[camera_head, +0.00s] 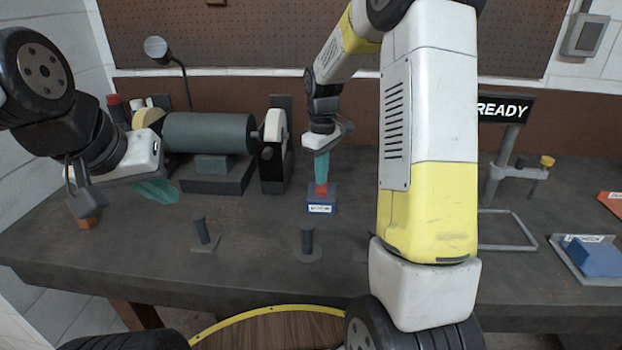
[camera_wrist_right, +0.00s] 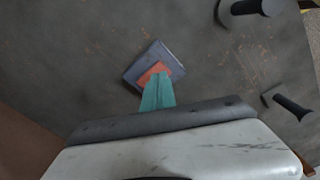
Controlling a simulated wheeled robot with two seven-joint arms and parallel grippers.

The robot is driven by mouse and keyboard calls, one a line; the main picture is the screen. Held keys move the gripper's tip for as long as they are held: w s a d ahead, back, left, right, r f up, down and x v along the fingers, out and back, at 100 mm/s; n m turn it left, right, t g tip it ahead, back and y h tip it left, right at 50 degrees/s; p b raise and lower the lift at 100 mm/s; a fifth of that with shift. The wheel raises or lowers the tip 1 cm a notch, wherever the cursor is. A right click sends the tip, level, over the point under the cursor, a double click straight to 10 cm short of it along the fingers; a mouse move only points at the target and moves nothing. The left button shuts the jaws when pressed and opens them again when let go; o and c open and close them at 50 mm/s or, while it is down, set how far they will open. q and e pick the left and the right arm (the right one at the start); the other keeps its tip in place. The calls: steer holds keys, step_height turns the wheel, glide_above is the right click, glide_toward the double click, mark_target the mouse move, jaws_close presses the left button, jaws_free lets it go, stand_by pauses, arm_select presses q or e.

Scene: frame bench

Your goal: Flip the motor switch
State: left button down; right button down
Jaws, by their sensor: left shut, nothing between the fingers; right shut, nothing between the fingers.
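The motor switch (camera_head: 321,203) is a blue box with a red rocker on top and a white label on its front, standing on the bench in front of the motor. It also shows in the right wrist view (camera_wrist_right: 148,66). My right gripper (camera_head: 321,180) is shut and empty, its teal fingertips pointing down at the red rocker. In the right wrist view the fingertips overlap the rocker; whether they touch it I cannot tell. My left gripper (camera_head: 165,192) is shut and empty, over the left part of the bench. The green motor (camera_head: 210,133) with a pale wheel stands behind the switch.
Two dark upright pegs (camera_head: 307,241) stand in front of the switch. A sign reading READY (camera_head: 505,108) stands at the right. A blue block (camera_head: 594,257) lies in a grey tray at the right. A padlock-like grey object (camera_head: 84,203) is at the left. My right arm hides the bench's middle right.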

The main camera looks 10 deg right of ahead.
mark_target(321, 191)
steer(key=shift+r, duration=2.35)
steer(key=s+r+m+t+y, duration=0.1)
steer(key=s+r+m+t, duration=0.25)
steer(key=s+r, duration=0.75)
steer(key=s+a+m+t, duration=0.1)
steer(key=s+m, duration=0.1)
steer(key=s, duration=0.4)
steer(key=s+a+m+t+y, duration=0.1)
steer(key=s+m, duration=0.1)
steer(key=s, duration=0.5)
steer(key=shift+s+m+t, duration=0.15)
steer(key=shift+m+t, duration=0.2)
